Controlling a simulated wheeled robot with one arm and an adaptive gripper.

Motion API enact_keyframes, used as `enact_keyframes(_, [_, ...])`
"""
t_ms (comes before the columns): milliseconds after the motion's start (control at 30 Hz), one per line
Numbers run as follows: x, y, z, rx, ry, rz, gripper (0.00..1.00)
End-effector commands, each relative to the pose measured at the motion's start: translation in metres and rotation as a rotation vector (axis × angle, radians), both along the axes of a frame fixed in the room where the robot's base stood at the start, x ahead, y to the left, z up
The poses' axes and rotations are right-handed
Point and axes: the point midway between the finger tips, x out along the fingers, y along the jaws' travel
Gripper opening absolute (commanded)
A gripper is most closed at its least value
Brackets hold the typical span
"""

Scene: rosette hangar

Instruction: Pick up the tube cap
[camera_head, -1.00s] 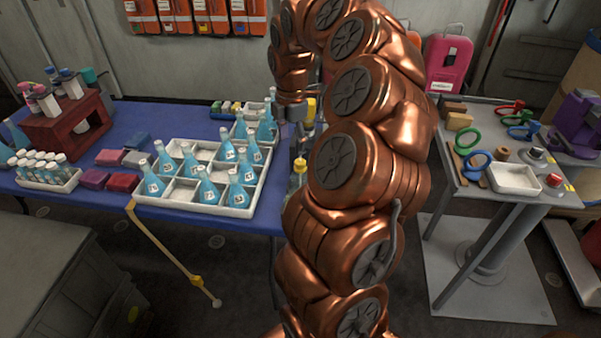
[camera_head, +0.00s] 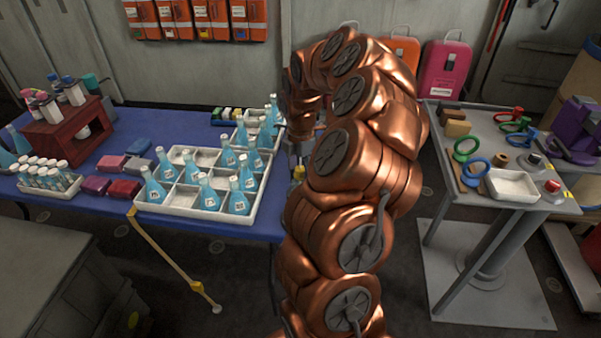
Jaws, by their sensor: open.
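I cannot pick out a single loose tube cap. A white rack (camera_head: 62,194) at the left of the blue table holds several upright tubes with white caps (camera_head: 40,162). A dark red stand (camera_head: 68,128) behind it holds tubes with pink and blue caps (camera_head: 68,80). My gripper (camera_head: 300,152) hangs at the table's right end, right of the flask trays and far from those tubes. My copper arm hides much of it. It is open, and I see nothing held in it. A small yellow-topped object (camera_head: 298,173) shows just below it, partly hidden.
A divided white tray (camera_head: 187,198) with several blue flasks fills the table's middle right. Red, purple and grey blocks (camera_head: 125,189) lie left of it. A grey side table (camera_head: 478,118) at right carries coloured rings and a white tray (camera_head: 513,186).

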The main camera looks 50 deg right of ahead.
Motion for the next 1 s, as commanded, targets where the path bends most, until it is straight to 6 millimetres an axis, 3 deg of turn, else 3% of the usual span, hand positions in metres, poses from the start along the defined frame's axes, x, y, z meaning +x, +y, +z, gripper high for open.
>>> enact_keyframes(200, [0.000,0.000,0.000,-0.001,-0.001,-0.001,0.65])
enact_keyframes(633, [0.000,0.000,0.000,0.000,-0.002,-0.001,0.20])
enact_keyframes(1000, [0.002,-0.001,0.009,-0.003,-0.006,-0.002,0.20])
